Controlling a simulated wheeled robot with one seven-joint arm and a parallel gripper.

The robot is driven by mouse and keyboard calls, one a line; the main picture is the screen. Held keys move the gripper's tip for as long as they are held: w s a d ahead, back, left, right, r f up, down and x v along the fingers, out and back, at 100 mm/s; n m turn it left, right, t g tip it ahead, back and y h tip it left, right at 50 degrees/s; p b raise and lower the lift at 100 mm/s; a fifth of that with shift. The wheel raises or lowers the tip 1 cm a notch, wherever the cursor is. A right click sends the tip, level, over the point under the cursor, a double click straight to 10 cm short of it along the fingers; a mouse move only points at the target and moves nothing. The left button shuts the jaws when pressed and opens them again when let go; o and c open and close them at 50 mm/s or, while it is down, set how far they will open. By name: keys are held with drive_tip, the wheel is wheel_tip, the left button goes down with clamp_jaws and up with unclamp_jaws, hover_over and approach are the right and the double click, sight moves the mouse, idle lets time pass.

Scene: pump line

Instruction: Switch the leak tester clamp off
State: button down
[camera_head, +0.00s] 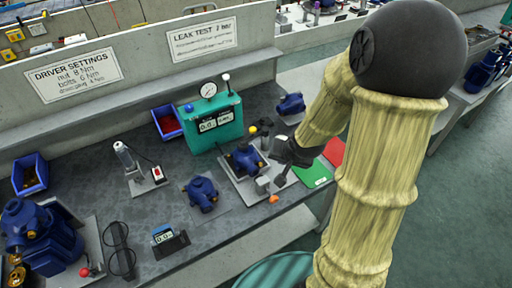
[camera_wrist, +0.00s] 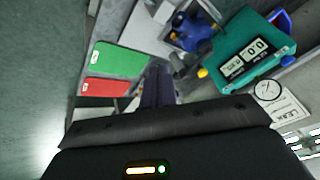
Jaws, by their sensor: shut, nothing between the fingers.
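The teal leak tester (camera_head: 210,128) stands on the bench with a lit display and a round gauge (camera_head: 208,90) on top. It also shows in the wrist view (camera_wrist: 240,38). A blue pump (camera_head: 246,160) sits in the grey fixture plate (camera_head: 238,182) in front of it; the pump shows in the wrist view (camera_wrist: 192,32). A yellow knob (camera_wrist: 202,72) is beside the pump and tester. Which part is the clamp switch, and its state, I cannot tell. My gripper (camera_head: 284,168) is right of the pump, shut and empty; its fingers (camera_wrist: 158,82) point toward the fixture.
A green card (camera_head: 314,174) and a red card (camera_head: 335,151) lie right of the fixture. Another blue pump (camera_head: 201,193) is to its left, and one (camera_head: 291,104) is behind. A blue bin (camera_head: 166,122) stands left of the tester. An orange knob (camera_head: 274,199) is near the front edge.

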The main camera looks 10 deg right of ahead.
sight(251, 139)
drive_tip(key=w+d+f+m+t+y+b, duration=0.1)
drive_tip(key=w+f+m+t+y+b, duration=0.4)
drive_tip(key=w+m, duration=0.3)
drive_tip(key=shift+d+t, duration=0.25)
drive_tip(key=shift+t, duration=0.15)
drive_tip(key=b+x, duration=0.2)
drive_tip(key=x, duration=1.1)
drive_tip(key=shift+w+a+f, duration=0.15)
drive_tip(key=shift+w+f, duration=0.05)
drive_tip(key=shift+f, duration=0.05)
drive_tip(key=shift+a, duration=0.1)
drive_tip(key=shift+w+a, duration=0.1)
drive_tip(key=shift+w, duration=0.05)
